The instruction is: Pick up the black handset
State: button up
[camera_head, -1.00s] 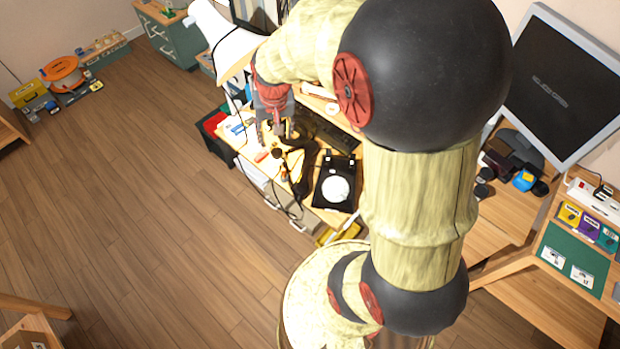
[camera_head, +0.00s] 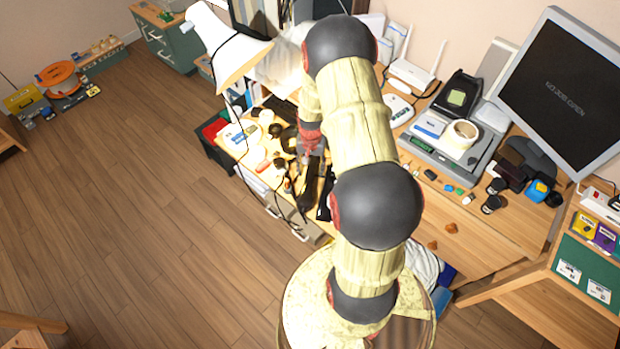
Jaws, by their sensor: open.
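The black handset (camera_head: 309,190) lies on the lit wooden desk, a dark long shape left of my arm. The black phone base (camera_head: 325,198) beside it is mostly hidden behind my arm; only a dark strip shows. My gripper (camera_head: 307,160) points down at the far end of the handset, small and partly hidden by my own arm. It is open, and I see nothing held in it. I cannot tell how high it is above the handset or whether it touches it.
A white lamp (camera_head: 222,50) hangs over the desk's left end, near several small items. Dark cords dangle off the front edge. On the right are a grey device with a tape roll (camera_head: 462,135) and a monitor (camera_head: 562,95). The floor (camera_head: 130,220) at left is clear.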

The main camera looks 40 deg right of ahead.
aim_at(310, 174)
jog(key=f, duration=0.2)
jog(key=f+b, duration=0.1)
jog(key=f, duration=0.1)
jog(key=shift+a+f, duration=0.2)
jog(key=shift+f, duration=0.05)
jog(key=shift+c, duration=0.9)
grip_shut()
jog(key=shift+r, duration=0.1)
